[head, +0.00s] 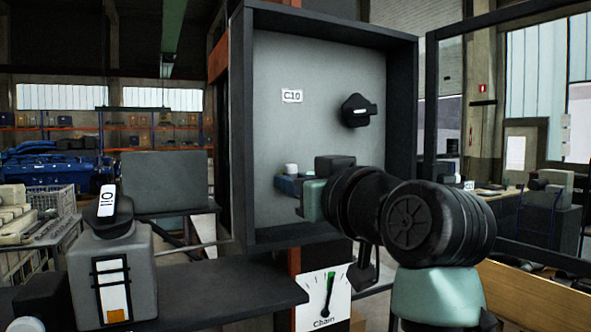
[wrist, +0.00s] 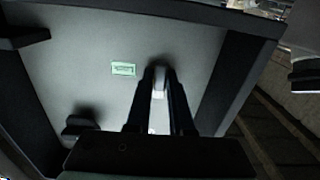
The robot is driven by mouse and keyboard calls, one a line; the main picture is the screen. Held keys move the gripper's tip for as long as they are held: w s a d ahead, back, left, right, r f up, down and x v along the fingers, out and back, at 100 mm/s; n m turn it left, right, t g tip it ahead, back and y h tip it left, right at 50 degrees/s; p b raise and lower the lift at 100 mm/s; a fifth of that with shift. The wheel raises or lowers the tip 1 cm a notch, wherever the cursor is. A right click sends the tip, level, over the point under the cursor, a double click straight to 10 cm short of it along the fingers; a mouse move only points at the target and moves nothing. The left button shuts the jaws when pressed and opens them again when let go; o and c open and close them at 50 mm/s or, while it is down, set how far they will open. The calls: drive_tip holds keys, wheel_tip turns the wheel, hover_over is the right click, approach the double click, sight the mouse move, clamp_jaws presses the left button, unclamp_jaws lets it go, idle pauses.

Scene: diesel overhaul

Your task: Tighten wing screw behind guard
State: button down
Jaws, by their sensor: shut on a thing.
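An open dark-framed box (head: 247,130) with a pale back panel stands at the middle of the head view. My gripper (head: 287,185) reaches into its lower part from the right. In the wrist view, my gripper (wrist: 159,75) is shut on a small pale piece (wrist: 158,82) between its two dark fingers. This piece seems to be the wing screw, but its wings cannot be made out. A pale cap (head: 291,169) shows just above the fingers in the head view. I cannot tell which part is the guard.
A black knob (head: 357,111) sits on the back panel, right of a C10 label (head: 292,96). The box walls enclose my gripper. A dark open frame (head: 431,110) stands at right. A Chain gauge (head: 323,299) hangs below.

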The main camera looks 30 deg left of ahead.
drive_tip(key=shift+m, duration=0.4)
drive_tip(key=m+p, duration=0.2)
drive_tip(key=shift+r+m, duration=0.25)
drive_tip(key=shift+m, duration=0.15)
drive_tip(key=shift+m+p, duration=0.45)
drive_tip(key=shift+m, duration=0.05)
drive_tip(key=shift+f+m, duration=0.2)
drive_tip(key=shift+m, duration=0.3)
